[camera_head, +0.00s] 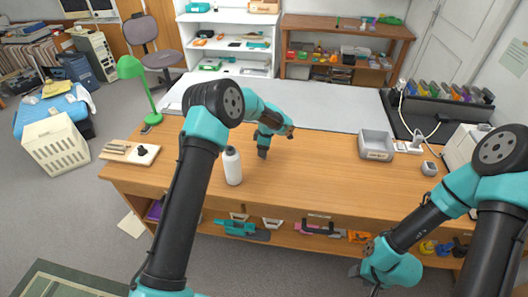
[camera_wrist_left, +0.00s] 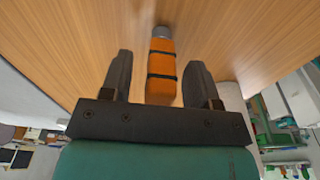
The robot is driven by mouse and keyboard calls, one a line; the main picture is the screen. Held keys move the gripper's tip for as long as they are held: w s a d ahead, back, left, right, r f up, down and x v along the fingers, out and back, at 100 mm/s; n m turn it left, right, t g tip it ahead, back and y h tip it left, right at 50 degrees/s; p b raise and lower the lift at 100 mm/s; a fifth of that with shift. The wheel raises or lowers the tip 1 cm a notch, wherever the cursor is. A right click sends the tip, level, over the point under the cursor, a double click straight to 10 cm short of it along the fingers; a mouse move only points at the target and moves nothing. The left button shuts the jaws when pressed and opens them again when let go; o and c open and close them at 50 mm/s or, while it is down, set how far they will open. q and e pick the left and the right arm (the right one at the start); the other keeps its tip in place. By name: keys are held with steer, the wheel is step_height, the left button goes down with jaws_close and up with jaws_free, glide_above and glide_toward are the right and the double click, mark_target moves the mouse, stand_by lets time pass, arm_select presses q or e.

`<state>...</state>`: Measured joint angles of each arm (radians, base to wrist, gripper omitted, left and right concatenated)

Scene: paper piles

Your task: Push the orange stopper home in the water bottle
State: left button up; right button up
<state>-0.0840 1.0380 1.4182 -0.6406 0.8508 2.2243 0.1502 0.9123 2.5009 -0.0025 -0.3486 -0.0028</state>
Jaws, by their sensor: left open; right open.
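The white water bottle (camera_head: 233,168) stands upright on the wooden desk, left of my left gripper (camera_head: 263,151). My left gripper is open and points down close to the desk. In the left wrist view, the orange stopper (camera_wrist_left: 161,72), with dark bands and a grey end, lies between the open fingers (camera_wrist_left: 158,75) of that gripper; I see no grip on it. I cannot make out the stopper clearly in the head view. My right gripper (camera_head: 364,281) is open, low at the front right, away from the bottle and in front of the desk edge.
A grey tray (camera_head: 376,145) sits on the desk's right part, near a white power strip (camera_head: 408,147). A wooden board (camera_head: 130,152) with small items and a green lamp (camera_head: 136,82) are at the left. The desk middle is mostly clear.

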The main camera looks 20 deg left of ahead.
arm_select(q)
steer(key=shift+c, duration=0.2)
steer(key=c, duration=0.9)
steer(key=shift+r, duration=0.15)
steer(key=shift+c, duration=0.3)
steer(key=shift+r, duration=1.55)
steer(key=shift+s+d+r, duration=0.1)
steer(key=shift+s+r, duration=0.05)
steer(key=shift+s, duration=0.15)
steer(key=s+d+r, duration=0.1)
steer(key=s+d, duration=0.3)
steer(key=s, duration=1)
steer(key=shift+s+d+r, duration=0.15)
steer(key=shift+s+r, duration=0.05)
steer(key=shift+s, duration=0.2)
